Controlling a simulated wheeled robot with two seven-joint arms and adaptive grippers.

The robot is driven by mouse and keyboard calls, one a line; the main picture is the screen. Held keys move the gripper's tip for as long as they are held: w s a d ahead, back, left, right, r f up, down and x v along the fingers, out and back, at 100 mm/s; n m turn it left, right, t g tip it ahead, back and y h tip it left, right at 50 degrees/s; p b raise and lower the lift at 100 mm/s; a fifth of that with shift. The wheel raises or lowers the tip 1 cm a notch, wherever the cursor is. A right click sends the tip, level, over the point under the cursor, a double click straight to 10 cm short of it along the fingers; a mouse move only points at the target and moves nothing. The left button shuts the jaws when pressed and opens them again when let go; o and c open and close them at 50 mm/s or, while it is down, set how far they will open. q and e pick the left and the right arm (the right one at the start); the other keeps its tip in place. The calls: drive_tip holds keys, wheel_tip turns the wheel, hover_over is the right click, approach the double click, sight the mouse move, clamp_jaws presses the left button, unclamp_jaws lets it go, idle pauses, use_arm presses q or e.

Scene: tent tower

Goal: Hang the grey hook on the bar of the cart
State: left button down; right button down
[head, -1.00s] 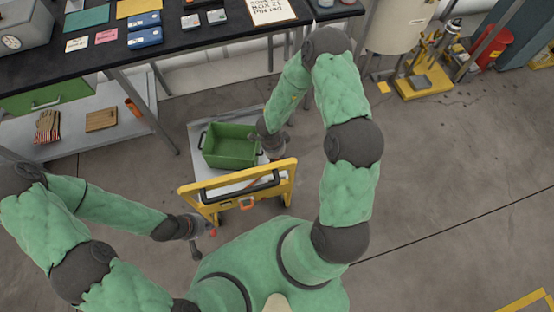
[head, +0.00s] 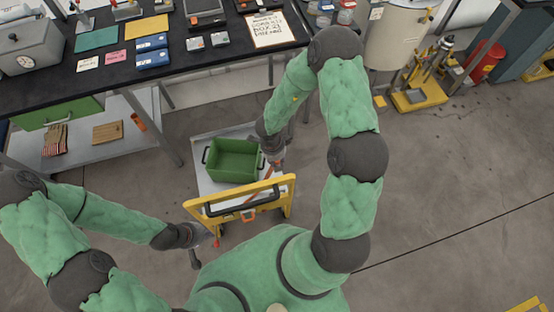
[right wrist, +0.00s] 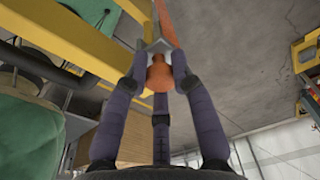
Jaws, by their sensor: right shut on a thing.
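The cart has a yellow frame (head: 283,200) with a black bar (head: 240,203) along its top. My right gripper (head: 276,163) is above the cart's deck, just behind the frame. It is shut on an orange thing with a pale grey collar, held between the fingertips in the right wrist view (right wrist: 160,72). The orange part (head: 262,186) slants down toward the frame in the head view. My left gripper (head: 207,237) is at the frame's left end; its fingers are too small and dark to read. I cannot make out the grey hook for certain.
A green bin (head: 234,160) stands on the cart's grey deck (head: 205,185), beside my right gripper. A black workbench (head: 190,70) with several items stands behind. A yellow stand (head: 420,97) is at the back right.

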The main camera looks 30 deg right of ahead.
drive_tip(key=shift+r+p, duration=2)
drive_tip(key=shift+p, duration=0.35)
drive_tip(key=shift+f, duration=0.15)
